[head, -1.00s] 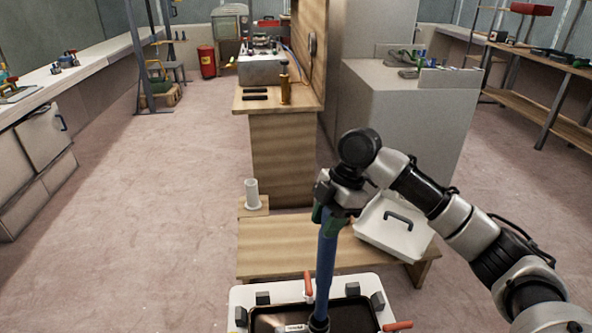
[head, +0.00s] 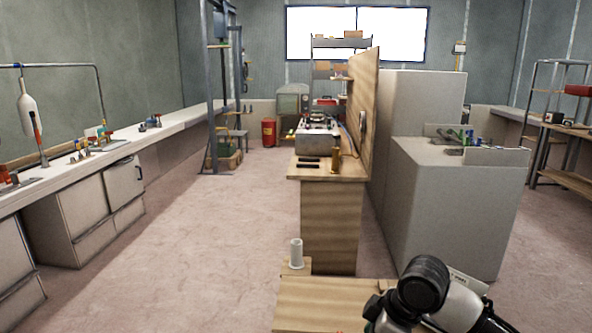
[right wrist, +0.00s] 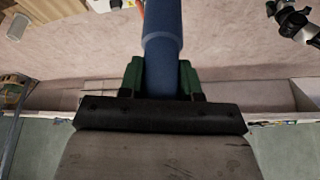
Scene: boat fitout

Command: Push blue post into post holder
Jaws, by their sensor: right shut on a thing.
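The blue post (right wrist: 163,40) shows in the right wrist view, running from between my fingers up to the top edge. My right gripper (right wrist: 164,76) is shut on it with green fingers on either side. In the head view my right wrist is at the bottom right, and the held post is hidden or below the picture. A white upright tube on a wooden block (head: 296,252) looks like the post holder. It stands at the left corner of the low wooden bench (head: 315,300), left of my right wrist. My left gripper is not seen.
A wooden workbench (head: 330,225) stands behind the low bench, with a large grey block (head: 450,210) to its right. A long counter (head: 90,165) lines the left wall. The floor (head: 210,230) between counter and bench is clear.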

